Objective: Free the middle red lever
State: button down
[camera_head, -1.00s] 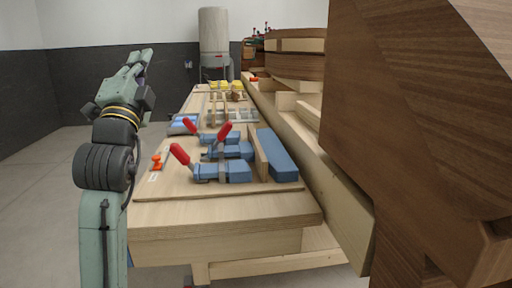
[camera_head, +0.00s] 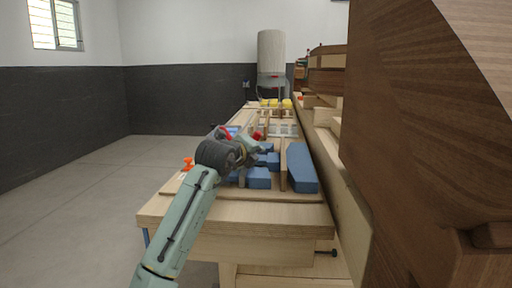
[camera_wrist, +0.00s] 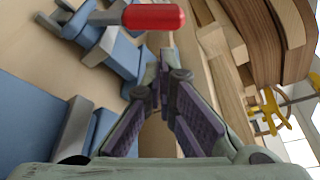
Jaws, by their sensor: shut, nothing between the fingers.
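A red lever (camera_head: 257,135) shows just behind my gripper (camera_head: 252,153) in the head view. Blue clamp bodies (camera_head: 259,180) sit on the wooden board, partly hidden by my arm. In the wrist view a red lever (camera_wrist: 153,16) lies across the top, on a grey metal arm, just beyond the fingertips. My gripper (camera_wrist: 164,65) is shut and empty there, its tips close together below the lever and apart from it in the picture. I cannot tell which lever this is. More blue clamp parts (camera_wrist: 122,52) show to the left.
A long blue block (camera_head: 301,167) stands to the right of the clamps on the workbench (camera_head: 230,215). An orange piece (camera_head: 188,163) lies at the board's left edge. Large wooden furniture (camera_head: 420,130) closes off the right side. The floor at left is clear.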

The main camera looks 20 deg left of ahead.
jog(key=w, duration=0.2)
jog(key=w+p, duration=0.1)
jog(key=w, duration=0.1)
jog(key=w+f, duration=0.1)
jog(key=w, duration=0.1)
jog(key=shift+p, duration=0.3)
jog(key=shift+s+a+r+n+t+h+p, duration=0.2)
jog(key=shift+a+r+n+t+h+p, duration=0.1)
jog(key=shift+a+r+n+p, duration=0.5)
jog(key=shift+s+a+r+n+t, duration=0.2)
jog(key=shift+a+r+n, duration=0.2)
jog(key=shift+a, duration=0.3)
jog(key=shift+s+a+r+n+t, duration=0.1)
jog(key=shift+s+a+r+n, duration=0.25)
jog(key=shift+a, duration=0.35)
jog(key=shift+s+a+r+n+t, duration=0.1)
jog(key=shift+a+r+n, duration=0.35)
jog(key=shift+a, duration=0.25)
jog(key=shift+s+f, duration=0.1)
